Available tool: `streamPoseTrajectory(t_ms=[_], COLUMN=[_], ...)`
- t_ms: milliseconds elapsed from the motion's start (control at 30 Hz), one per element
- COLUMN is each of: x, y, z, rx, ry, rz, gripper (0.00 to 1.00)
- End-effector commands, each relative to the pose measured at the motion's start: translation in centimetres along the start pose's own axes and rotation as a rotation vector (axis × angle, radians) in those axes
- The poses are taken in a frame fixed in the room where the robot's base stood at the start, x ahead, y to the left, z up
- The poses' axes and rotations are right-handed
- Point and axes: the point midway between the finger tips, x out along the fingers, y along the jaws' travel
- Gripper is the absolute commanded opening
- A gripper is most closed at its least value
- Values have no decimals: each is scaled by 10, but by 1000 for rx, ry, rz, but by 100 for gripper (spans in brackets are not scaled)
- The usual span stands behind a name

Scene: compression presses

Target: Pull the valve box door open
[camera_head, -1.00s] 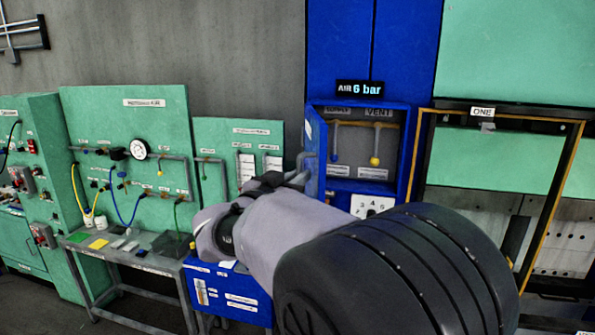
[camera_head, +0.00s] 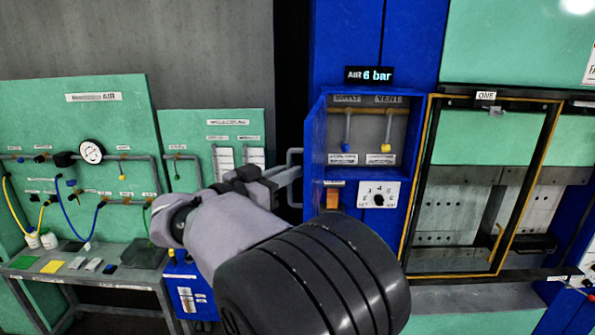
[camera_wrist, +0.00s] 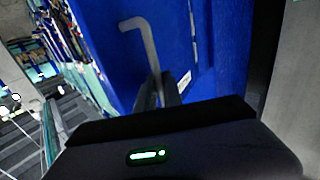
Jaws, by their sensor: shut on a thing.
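The blue valve box (camera_head: 409,98) stands on the blue press column with its front open. Its blue door (camera_head: 314,150) stands swung out on the left side and looks nearly edge-on. The grey bar handle (camera_head: 294,199) is on the door's outer face. It also shows in the wrist view (camera_wrist: 139,24) against the blue door face (camera_wrist: 105,35). My gripper (camera_head: 297,170) is shut on the handle. In the wrist view my gripper (camera_wrist: 160,92) has its fingers around the lower part of the bar. Inside the box hang a blue-tipped supply lever (camera_head: 347,146) and a yellow-tipped vent lever (camera_head: 386,147).
A dial panel (camera_head: 391,190) and an orange switch (camera_head: 333,199) sit below the levers. A yellow-edged frame (camera_head: 427,165) stands to the right. A green air panel (camera_head: 75,120) and a grey bench (camera_head: 95,282) stand left. A dark gap lies behind the handle.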

Motion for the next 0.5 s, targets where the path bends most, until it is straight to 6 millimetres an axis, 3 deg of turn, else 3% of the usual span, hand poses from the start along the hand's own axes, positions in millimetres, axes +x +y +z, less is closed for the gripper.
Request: streamPoseTrajectory(t_ms=[433,467,500], x=[-1,-1,-1], y=[-1,-1,-1], z=[-4,-4,-4], rx=[3,3,3], ry=[7,7,6], rz=[1,1,1], gripper=[0,17,19])
